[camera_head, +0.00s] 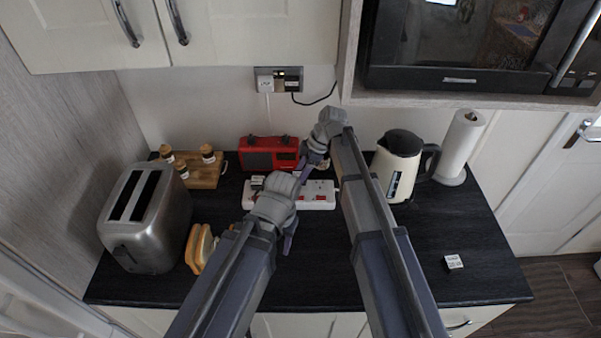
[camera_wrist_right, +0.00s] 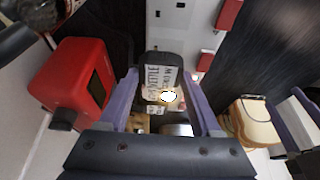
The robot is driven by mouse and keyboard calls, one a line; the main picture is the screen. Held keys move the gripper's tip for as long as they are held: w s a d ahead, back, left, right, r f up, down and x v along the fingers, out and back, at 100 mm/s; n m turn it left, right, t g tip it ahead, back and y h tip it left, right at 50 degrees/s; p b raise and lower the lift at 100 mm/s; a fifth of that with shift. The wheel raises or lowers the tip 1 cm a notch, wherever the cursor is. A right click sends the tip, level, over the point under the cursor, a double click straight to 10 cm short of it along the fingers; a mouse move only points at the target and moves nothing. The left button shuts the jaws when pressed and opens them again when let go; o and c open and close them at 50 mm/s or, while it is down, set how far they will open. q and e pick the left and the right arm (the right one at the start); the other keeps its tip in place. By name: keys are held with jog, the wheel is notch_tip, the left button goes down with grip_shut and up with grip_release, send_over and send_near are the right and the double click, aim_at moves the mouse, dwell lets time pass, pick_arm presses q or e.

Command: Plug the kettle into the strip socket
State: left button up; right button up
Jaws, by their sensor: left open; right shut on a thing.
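The cream kettle (camera_head: 400,163) with a black lid stands at the right of the counter. The white strip socket (camera_head: 318,196) with red switches lies mid-counter in front of the red radio; the arms partly cover it. It also shows in the right wrist view (camera_wrist_right: 181,33). My right gripper (camera_head: 312,163) is above the strip's back edge. In the right wrist view, it is shut on a black plug (camera_wrist_right: 163,78) with a white kettle label. The plug looks apart from the strip's holes; its pins are not clear. My left gripper (camera_head: 289,236) is open, low in front of the strip.
The red radio (camera_head: 270,153) stands close behind the strip. The toaster (camera_head: 146,220), bread (camera_head: 199,247) and a jar board (camera_head: 204,175) are left. A paper roll (camera_head: 460,145) and small white block (camera_head: 453,262) are right. A wall socket (camera_head: 278,80) holds plugs.

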pick_arm(q)
jog(key=shift+f+b, duration=0.95)
jog(key=shift+f, duration=0.1)
pick_arm(e)
jog(key=shift+f, duration=1.05)
jog(key=o, duration=1.4)
jog(key=shift+r, duration=0.1)
pick_arm(q)
jog(key=shift+r, duration=0.2)
pick_arm(e)
jog(key=shift+o, duration=0.2)
jog(key=shift+r, duration=0.1)
pick_arm(q)
notch_tip(320, 180, up, 7)
jog(key=p, duration=0.7)
pick_arm(e)
jog(key=v, duration=0.7)
jog(key=shift+d+r, duration=0.2)
jog(key=shift+r, duration=0.05)
